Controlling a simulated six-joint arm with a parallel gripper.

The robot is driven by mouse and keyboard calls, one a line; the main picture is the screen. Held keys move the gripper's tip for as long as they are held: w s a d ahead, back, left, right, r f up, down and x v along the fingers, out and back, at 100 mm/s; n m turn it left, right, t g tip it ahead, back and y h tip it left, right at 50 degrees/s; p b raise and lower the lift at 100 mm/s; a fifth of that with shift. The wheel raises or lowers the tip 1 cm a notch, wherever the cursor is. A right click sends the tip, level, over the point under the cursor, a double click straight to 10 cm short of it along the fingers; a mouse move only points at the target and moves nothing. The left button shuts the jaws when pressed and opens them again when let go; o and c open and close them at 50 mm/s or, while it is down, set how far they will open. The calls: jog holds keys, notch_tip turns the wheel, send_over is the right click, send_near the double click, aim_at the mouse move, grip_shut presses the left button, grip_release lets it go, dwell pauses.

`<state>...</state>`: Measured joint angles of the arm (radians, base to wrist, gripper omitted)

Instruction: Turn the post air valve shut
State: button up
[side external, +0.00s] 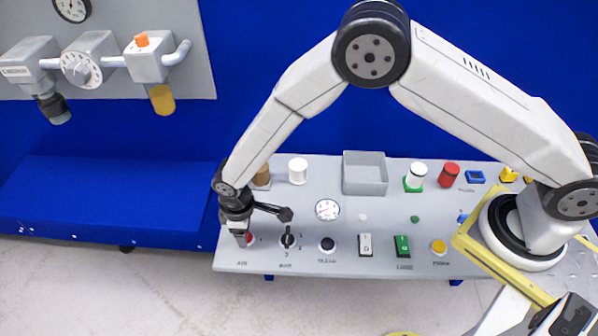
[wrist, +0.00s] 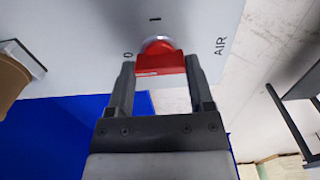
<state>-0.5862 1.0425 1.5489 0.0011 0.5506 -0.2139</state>
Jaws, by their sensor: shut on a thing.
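The air valve is a red knob (wrist: 160,62) on a pale round base, at the front left corner of the grey panel (side external: 340,262). In the wrist view the marks "0", "I" and the word "AIR" stand around it. My gripper (wrist: 160,66) has one finger on each side of the red knob and is shut on it. In the side view my gripper (side external: 242,238) points down at the panel's left end, and only a bit of the red knob (side external: 250,239) shows beside it. I cannot tell clearly which mark the knob points at.
Just right of my gripper is a black selector (side external: 287,240), then a black button (side external: 327,244). A gauge (side external: 327,210), a grey bin (side external: 365,175), a white cylinder (side external: 298,171) and a brown cylinder (side external: 261,175) stand behind. A blue ledge (side external: 100,195) lies left.

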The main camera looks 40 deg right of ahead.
jog(key=o, duration=1.2)
jog(key=shift+o, duration=0.2)
jog(key=shift+r, duration=0.1)
jog(key=shift+r, duration=3.85)
